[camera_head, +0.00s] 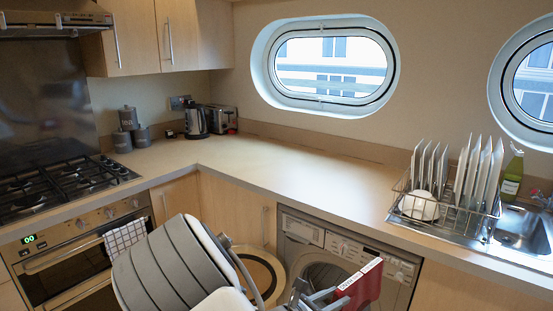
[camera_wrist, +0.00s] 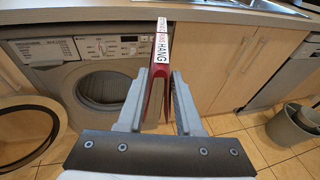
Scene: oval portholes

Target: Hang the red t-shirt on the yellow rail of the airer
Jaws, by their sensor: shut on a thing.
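The red t-shirt (camera_head: 367,286) hangs folded from my gripper (camera_head: 338,294), in front of the washing machine, low in the head view. In the wrist view the red t-shirt (camera_wrist: 158,70) is a narrow fold between the two grey fingers of my gripper (camera_wrist: 158,92). A white strip with dark lettering, including "HANG", runs along its top edge. The fingers are shut on the cloth.
The washing machine (camera_head: 402,266) stands under the worktop (camera_head: 270,178), its round door (camera_wrist: 28,132) swung open to the left. A dish rack (camera_head: 445,208) with plates stands by the sink (camera_head: 522,228). A grey bin (camera_wrist: 296,128) stands at right on the tiled floor (camera_wrist: 240,140).

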